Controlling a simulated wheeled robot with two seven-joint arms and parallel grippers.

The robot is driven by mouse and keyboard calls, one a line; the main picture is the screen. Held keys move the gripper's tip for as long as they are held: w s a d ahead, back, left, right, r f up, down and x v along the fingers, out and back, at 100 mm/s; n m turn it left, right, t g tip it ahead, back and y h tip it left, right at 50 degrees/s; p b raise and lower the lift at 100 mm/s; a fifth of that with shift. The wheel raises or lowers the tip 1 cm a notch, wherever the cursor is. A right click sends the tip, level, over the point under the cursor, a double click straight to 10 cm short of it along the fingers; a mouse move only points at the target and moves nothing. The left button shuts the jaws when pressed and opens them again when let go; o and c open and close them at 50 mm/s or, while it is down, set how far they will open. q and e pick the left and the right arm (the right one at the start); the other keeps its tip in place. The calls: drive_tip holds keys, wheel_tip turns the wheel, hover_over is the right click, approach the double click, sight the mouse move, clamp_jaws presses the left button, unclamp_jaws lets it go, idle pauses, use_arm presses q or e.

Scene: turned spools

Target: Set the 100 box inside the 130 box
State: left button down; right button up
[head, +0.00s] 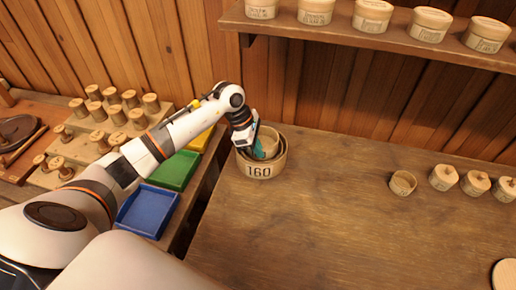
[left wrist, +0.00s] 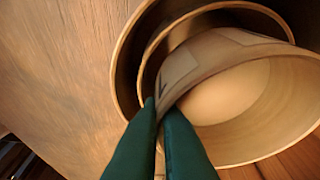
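The box marked 160 (head: 259,171) stands open on the table with smaller rims nested in it. In the left wrist view, its wall (left wrist: 124,65) surrounds a second open box (left wrist: 149,55), which I take for the 130 box. My left gripper (head: 257,153) is at these boxes. Its green fingers (left wrist: 160,110) are closed on either side of the wall of a smaller open box (left wrist: 222,52), apparently the 100 box; its label is unreadable. The held box overlaps the second box's opening; whether it touches the bottom is hidden. My right gripper is not in view.
A shelf (head: 350,38) of lidded boxes hangs at the back. Blue (head: 148,211) and green (head: 174,170) trays and spools lie left. The table's middle (head: 320,215) is clear.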

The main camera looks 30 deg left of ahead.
use_arm(q)
drive_tip(key=c, duration=1.2)
unclamp_jaws()
drive_tip(key=shift+o, duration=0.2)
drive_tip(key=shift+r, duration=0.25)
drive_tip(key=shift+r, duration=0.4)
drive_tip(key=shift+r+p, duration=0.2)
drive_tip(key=shift+p, duration=0.15)
drive_tip(key=shift+r+p, duration=1.65)
drive_tip(key=shift+r, duration=1.8)
drive_tip(key=shift+s+f, duration=0.1)
drive_tip(key=shift+f, duration=0.05)
